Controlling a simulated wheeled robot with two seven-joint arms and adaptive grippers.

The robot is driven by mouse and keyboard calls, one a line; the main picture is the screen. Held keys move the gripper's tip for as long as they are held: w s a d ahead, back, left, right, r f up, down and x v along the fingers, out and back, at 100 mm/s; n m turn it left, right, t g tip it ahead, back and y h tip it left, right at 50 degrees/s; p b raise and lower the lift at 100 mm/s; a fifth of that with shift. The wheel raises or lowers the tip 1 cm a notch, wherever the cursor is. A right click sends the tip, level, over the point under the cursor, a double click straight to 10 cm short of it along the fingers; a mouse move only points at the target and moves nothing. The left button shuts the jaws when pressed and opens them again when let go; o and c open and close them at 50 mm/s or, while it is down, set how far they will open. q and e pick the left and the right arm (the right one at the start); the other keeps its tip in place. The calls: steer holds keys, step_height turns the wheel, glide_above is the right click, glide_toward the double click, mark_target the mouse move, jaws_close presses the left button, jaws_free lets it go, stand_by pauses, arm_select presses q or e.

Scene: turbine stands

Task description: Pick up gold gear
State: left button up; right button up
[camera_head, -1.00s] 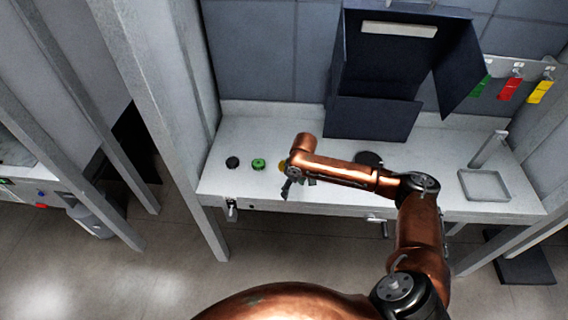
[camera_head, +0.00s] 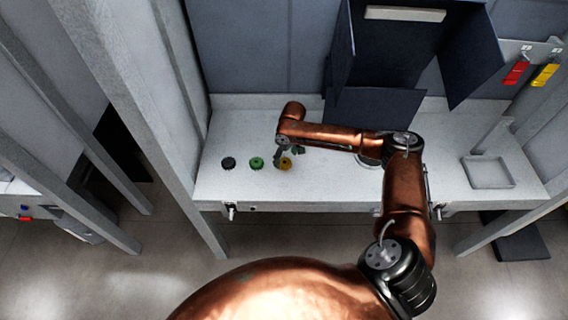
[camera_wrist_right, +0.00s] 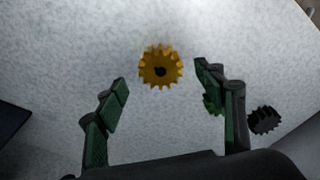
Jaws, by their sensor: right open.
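The gold gear (camera_head: 285,163) lies flat on the grey worktop, at the right end of a row of gears. In the right wrist view the gold gear (camera_wrist_right: 160,68) shows in full, with a dark centre hole, ahead of and between my open fingertips. My right gripper (camera_head: 288,154) is open and empty. It hangs just above the gold gear and partly covers it in the head view. The gripper also shows in the right wrist view (camera_wrist_right: 160,75), its two fingers apart on either side of the gear. My left gripper is not in view.
A green gear (camera_head: 256,163) and a black gear (camera_head: 228,163) lie left of the gold one. A dark open box (camera_head: 375,108) stands behind my arm. A square tray (camera_head: 488,185) is at the right of the worktop (camera_head: 330,186). A frame post stands at the left.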

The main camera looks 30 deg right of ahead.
mark_target(285, 162)
steer(key=shift+w+f, duration=0.2)
steer(key=shift+f, duration=1.3)
steer(key=c, duration=0.8)
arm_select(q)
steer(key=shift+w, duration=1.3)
arm_select(e)
jaws_close()
